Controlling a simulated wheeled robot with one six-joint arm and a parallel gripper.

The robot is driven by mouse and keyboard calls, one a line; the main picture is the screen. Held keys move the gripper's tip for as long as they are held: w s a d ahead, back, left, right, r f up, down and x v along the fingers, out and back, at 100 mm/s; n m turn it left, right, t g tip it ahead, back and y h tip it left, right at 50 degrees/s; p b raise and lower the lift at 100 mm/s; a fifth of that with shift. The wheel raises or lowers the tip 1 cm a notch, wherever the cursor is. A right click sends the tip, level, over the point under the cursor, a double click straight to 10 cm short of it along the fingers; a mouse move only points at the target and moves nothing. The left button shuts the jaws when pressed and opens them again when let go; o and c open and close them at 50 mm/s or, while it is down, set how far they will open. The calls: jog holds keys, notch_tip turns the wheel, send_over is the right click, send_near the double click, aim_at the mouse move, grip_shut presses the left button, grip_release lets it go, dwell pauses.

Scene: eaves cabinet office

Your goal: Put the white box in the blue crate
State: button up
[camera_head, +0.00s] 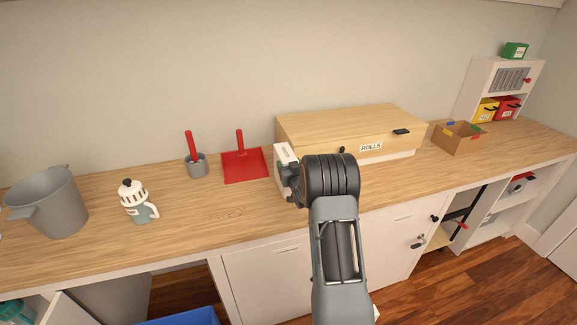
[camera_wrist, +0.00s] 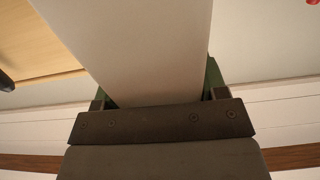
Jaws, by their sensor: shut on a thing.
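The white box (camera_head: 286,157) shows in the head view at the left end of the wooden ROLLS box, partly hidden by my arm. My gripper (camera_head: 290,178) is shut on it. In the wrist view the white box (camera_wrist: 135,45) fills the space between the fingers of my gripper (camera_wrist: 158,90). Whether the box touches the counter cannot be told. The blue crate (camera_head: 182,318) shows only as a rim at the bottom edge of the head view, on the floor left of the cabinet doors.
The wooden ROLLS box (camera_head: 345,130) stands right beside the white box. A red dustpan (camera_head: 245,166), a grey cup with a red-handled tool (camera_head: 197,166), a white-and-teal jug (camera_head: 137,202) and a grey pot (camera_head: 48,205) stand to the left. A cardboard box (camera_head: 458,139) stands right.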

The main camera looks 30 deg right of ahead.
jog(key=shift+f, duration=0.1)
jog(key=o, duration=1.6)
jog(key=shift+c, duration=0.2)
